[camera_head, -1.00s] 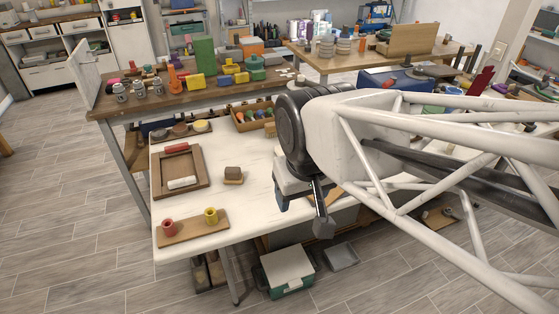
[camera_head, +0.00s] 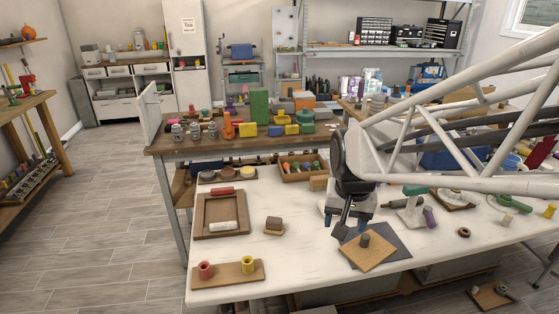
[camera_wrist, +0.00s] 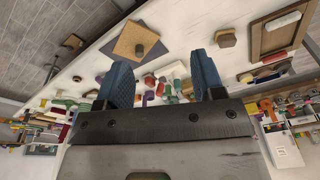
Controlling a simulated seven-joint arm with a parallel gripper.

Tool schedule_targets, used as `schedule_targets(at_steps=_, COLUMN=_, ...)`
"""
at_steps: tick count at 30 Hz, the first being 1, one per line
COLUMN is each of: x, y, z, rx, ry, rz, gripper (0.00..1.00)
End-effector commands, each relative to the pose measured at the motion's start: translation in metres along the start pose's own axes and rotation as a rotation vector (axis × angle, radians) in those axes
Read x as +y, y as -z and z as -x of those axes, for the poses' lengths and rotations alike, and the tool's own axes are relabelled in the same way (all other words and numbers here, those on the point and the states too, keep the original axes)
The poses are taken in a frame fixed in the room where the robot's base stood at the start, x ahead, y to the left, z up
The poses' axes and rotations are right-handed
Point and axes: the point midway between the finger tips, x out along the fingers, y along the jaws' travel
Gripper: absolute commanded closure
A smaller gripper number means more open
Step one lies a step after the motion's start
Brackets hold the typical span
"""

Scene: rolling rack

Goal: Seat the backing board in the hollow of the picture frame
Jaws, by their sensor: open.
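The backing board, a tan square with a dark knob (camera_head: 364,240), lies on the white table, partly over a dark grey sheet (camera_head: 396,241). In the wrist view the board (camera_wrist: 128,42) is at upper left. The picture frame (camera_head: 200,217) is a brown wooden rectangle with a shallow hollow, at the left of the table. My gripper (camera_head: 348,224) hangs above the table just behind the board. Its blue fingers (camera_wrist: 163,78) are apart, with nothing between them.
A brown block (camera_head: 274,225) sits between frame and board. A wooden strip (camera_head: 227,275) with red and yellow rings is at the front left. A bin of coloured pieces (camera_head: 300,168) stands behind. Tools and a dark ring (camera_head: 463,232) are to the right. White tabletop is clear between block and board.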

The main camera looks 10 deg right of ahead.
Motion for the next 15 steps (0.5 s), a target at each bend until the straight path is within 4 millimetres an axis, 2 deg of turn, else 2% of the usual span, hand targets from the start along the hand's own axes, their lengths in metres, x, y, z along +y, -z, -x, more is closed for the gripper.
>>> schedule_targets(at_steps=3, x=0.005, y=0.027, z=-0.018, rx=-0.017, ry=-0.009, rz=-0.078, gripper=0.38)
schedule_targets(at_steps=15, x=0.033, y=0.109, z=-0.086, rx=-0.064, ry=-0.037, rz=-0.344, gripper=0.38)
